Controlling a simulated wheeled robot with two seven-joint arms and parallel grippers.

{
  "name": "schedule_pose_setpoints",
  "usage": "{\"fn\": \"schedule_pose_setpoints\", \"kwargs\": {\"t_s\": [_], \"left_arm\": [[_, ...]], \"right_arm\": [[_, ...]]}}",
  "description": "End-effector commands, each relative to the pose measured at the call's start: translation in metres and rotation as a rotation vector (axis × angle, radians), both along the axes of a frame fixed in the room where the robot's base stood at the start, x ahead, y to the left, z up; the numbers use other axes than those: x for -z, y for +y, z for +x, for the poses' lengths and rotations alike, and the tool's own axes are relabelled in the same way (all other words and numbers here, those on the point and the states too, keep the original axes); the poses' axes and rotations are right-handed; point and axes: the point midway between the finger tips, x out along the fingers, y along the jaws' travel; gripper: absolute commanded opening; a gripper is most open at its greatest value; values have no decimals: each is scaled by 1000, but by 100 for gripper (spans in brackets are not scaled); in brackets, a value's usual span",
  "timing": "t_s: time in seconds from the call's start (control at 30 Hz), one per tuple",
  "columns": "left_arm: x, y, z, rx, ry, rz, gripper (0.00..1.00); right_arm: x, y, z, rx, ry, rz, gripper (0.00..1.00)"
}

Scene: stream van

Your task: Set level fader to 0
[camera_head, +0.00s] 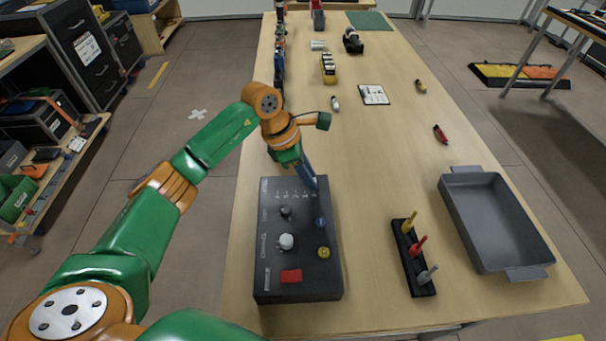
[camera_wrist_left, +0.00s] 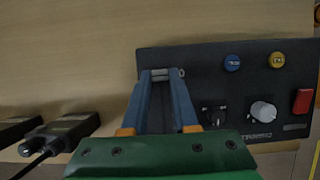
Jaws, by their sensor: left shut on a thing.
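A dark control box (camera_head: 300,262) lies on the near left of the table, with a scale of pale marks along its far end. In the left wrist view the box (camera_wrist_left: 225,85) fills the right side. My left gripper (camera_head: 314,184) reaches down to the right end of that scale. In the wrist view the gripper's blue fingers (camera_wrist_left: 161,76) are shut on a small grey fader knob (camera_wrist_left: 160,74) near the panel's edge. The fingers hide most of the knob and its slot, and the head view does not show the knob. My right gripper is not in view.
The panel also carries a black knob (camera_head: 286,211), a white knob (camera_head: 286,241), a blue button (camera_head: 320,222), a yellow button (camera_head: 323,252) and a red switch (camera_head: 291,276). A peg rack (camera_head: 415,262) and a grey tray (camera_head: 487,259) stand to the right. Table between is clear.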

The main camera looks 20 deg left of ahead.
Motion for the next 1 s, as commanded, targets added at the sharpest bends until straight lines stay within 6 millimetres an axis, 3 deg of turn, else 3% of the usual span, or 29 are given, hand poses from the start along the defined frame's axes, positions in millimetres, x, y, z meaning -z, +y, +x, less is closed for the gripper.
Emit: {"fn": "schedule_pose_setpoints", "kwargs": {"t_s": [0.03,0.07,0.13,0.17,0.47,0.8,1.0], "left_arm": [[-1,-1,0,2,-3,-4,0],[-1,-1,0,2,-3,-4,35],[-1,-1,0,2,-2,-3,54],[-1,-1,0,1,-2,-3,57],[-3,0,0,0,-3,-2,57],[-60,21,-9,1,-4,-1,57],[-66,23,-11,2,-2,-1,57]], "right_arm": [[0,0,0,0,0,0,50],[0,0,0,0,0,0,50],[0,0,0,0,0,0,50],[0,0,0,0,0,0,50],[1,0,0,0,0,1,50],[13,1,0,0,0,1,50],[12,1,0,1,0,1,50]]}}
